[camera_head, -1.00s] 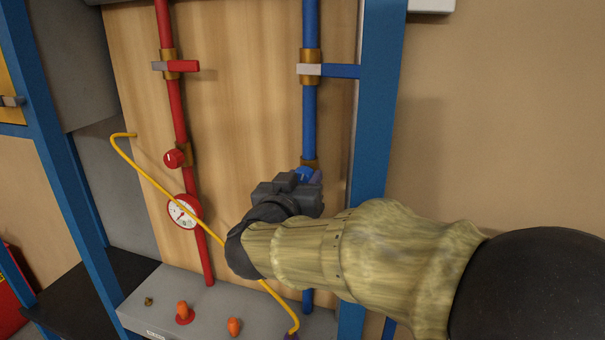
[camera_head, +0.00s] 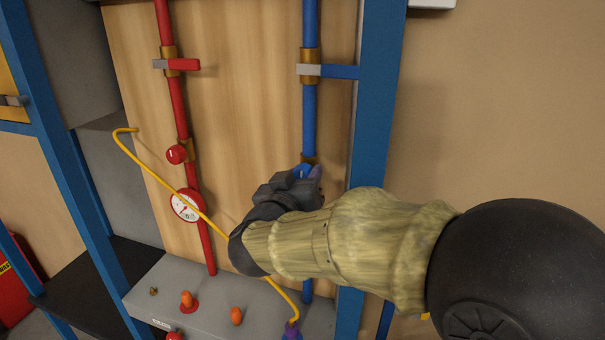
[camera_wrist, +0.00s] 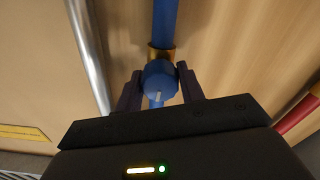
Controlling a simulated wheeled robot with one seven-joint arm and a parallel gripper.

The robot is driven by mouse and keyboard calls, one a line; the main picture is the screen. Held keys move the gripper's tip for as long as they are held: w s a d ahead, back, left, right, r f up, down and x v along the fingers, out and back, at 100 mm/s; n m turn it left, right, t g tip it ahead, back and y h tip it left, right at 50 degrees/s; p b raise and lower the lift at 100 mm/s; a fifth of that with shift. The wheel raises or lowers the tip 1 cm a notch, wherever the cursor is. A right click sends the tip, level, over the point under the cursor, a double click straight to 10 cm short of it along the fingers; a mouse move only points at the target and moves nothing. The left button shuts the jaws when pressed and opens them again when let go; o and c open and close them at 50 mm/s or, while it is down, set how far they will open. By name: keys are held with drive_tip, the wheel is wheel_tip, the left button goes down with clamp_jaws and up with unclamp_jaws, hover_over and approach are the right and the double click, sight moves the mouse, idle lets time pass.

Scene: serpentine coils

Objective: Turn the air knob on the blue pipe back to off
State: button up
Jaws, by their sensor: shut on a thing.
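The blue pipe (camera_head: 309,120) runs down the wooden panel. Its round blue air knob (camera_wrist: 160,80) sits below a brass fitting (camera_wrist: 160,53) and has a pale pointer line, seen near its lower middle in the wrist view. In the head view only the top of the knob (camera_head: 303,170) shows; my gripper covers the rest. My gripper (camera_wrist: 160,88) has one dark finger on each side of the knob and is shut on it.
A blue lever valve (camera_head: 340,71) is higher on the same pipe. A red pipe (camera_head: 178,100) with a red knob (camera_head: 176,154) and gauge (camera_head: 186,205) stands left. A yellow hose (camera_head: 150,175) crosses behind my arm. A blue post (camera_head: 378,120) stands close right.

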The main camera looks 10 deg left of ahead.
drive_tip(key=shift+o, duration=0.2)
drive_tip(key=shift+f+n+p, duration=0.1)
drive_tip(key=shift+n+p, duration=0.3)
drive_tip(key=shift+n, duration=0.1)
drive_tip(key=shift+o, duration=0.3)
drive_tip(key=shift+n, duration=0.5)
drive_tip(key=shift+o, duration=0.5)
drive_tip(key=shift+f+n, duration=0.1)
drive_tip(key=shift+n, duration=0.5)
drive_tip(key=shift+o, duration=0.2)
drive_tip(key=shift+n, duration=0.3)
drive_tip(key=shift+d, duration=0.1)
drive_tip(key=shift+o, duration=0.2)
drive_tip(key=shift+n, duration=0.3)
